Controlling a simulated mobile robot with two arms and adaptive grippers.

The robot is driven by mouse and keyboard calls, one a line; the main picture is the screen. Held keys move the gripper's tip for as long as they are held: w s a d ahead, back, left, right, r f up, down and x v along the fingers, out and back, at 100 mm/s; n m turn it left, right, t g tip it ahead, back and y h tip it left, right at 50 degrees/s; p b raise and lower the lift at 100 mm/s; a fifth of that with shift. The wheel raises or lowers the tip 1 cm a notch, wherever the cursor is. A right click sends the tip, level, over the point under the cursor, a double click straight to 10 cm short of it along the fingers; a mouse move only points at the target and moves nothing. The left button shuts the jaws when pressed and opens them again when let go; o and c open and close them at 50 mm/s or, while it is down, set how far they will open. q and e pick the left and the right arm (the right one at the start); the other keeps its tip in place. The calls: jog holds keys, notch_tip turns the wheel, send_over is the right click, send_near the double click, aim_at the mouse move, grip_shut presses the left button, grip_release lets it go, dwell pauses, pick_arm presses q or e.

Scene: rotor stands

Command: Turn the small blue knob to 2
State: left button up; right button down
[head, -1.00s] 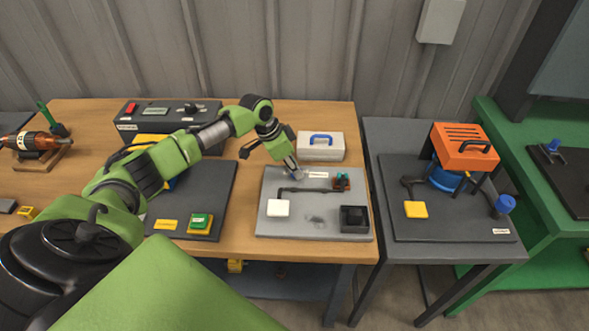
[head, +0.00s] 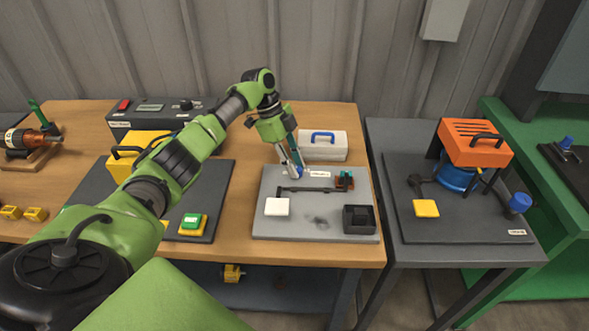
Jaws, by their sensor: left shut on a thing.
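The small blue knob (head: 299,171) is at the back of the light grey board (head: 330,223) on the wooden table, beside a small white label. It is mostly hidden by the fingers of my left gripper (head: 293,170). This gripper points down at the board's back edge and is shut on the knob. I cannot read the knob's setting or any number here. My right gripper is not in view.
The board also carries a white pad (head: 277,207), a black box (head: 359,219) and a dark pipe. A light case with a blue handle (head: 323,145) stands close behind. A larger blue knob (head: 519,202) and an orange-topped machine (head: 475,143) are on the right table.

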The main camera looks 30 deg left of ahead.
pick_arm(q)
jog(key=shift+m, duration=0.4)
jog(key=o, duration=1.1)
jog(key=shift+r, duration=0.1)
jog(key=v, duration=1.2)
jog(key=shift+w, duration=0.2)
